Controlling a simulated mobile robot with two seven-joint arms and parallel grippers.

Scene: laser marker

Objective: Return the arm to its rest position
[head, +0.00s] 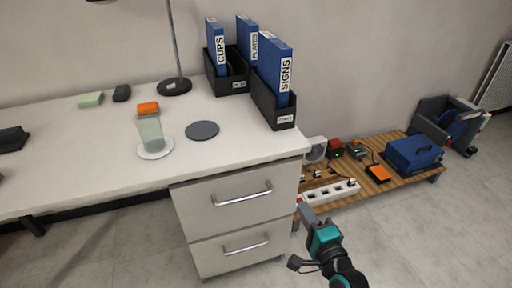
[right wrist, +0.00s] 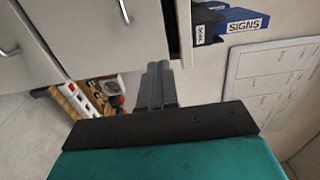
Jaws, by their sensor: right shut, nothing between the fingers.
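My right arm comes in at the bottom of the head view. Its gripper (head: 307,214) is in front of the low wooden shelf, right of the desk's drawers. In the right wrist view the gripper's fingers (right wrist: 158,72) are together with nothing between them. They point toward the desk's side edge, and I cannot tell whether they are clear of it. My left gripper is not in view.
The white desk (head: 100,150) has two drawers (head: 240,195), both shut. It bears a glass (head: 150,134), a lamp and blue binders (head: 276,72) in black holders. A low wooden shelf (head: 398,180) holds a power strip (head: 330,191) and blue toolbox (head: 412,155). Floor in front is clear.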

